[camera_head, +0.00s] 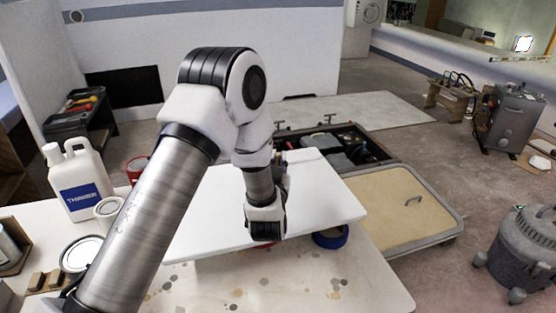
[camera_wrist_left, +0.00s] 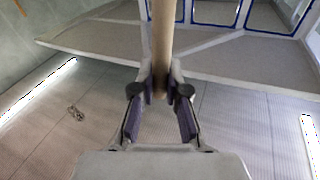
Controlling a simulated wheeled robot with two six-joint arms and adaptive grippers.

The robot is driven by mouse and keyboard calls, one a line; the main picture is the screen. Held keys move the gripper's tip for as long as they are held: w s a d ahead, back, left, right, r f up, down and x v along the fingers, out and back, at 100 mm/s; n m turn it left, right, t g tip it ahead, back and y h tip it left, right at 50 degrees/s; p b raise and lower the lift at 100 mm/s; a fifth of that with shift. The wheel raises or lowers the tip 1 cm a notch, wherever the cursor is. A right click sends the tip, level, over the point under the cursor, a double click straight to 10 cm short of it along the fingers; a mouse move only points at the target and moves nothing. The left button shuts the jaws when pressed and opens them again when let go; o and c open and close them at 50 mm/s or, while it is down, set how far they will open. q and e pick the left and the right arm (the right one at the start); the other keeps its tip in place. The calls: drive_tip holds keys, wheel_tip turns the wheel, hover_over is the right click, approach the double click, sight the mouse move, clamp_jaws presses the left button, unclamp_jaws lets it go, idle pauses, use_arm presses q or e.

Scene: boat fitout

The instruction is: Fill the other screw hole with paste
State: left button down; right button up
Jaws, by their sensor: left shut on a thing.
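My left gripper (camera_wrist_left: 160,88) is shut on a tan, stick-like tool (camera_wrist_left: 162,40) in the left wrist view. The tool runs up out of the picture, so its far end is hidden. In the head view this gripper (camera_head: 280,172) is mostly hidden behind my own wrist, over a white panel (camera_head: 335,198) on the worktable. I cannot make out any screw hole or paste on the panel; my arm covers part of it. My right gripper is in neither view.
The worktable (camera_head: 370,280) is spotted with stains. A white thinner jug (camera_head: 80,180), a round open tin (camera_head: 80,254) and a red tin (camera_head: 136,168) stand at left. A blue round container (camera_head: 330,237) sits by the panel's front edge. A beige hatch panel (camera_head: 400,205) lies beyond.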

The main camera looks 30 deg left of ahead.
use_arm(q)
drive_tip(key=shift+f+b, duration=0.55)
drive_tip(key=shift+f, duration=0.05)
idle(1.4)
wheel_tip(320, 180, up, 7)
drive_tip(key=p, duration=0.5)
drive_tip(key=shift+r, duration=0.1)
idle(0.5)
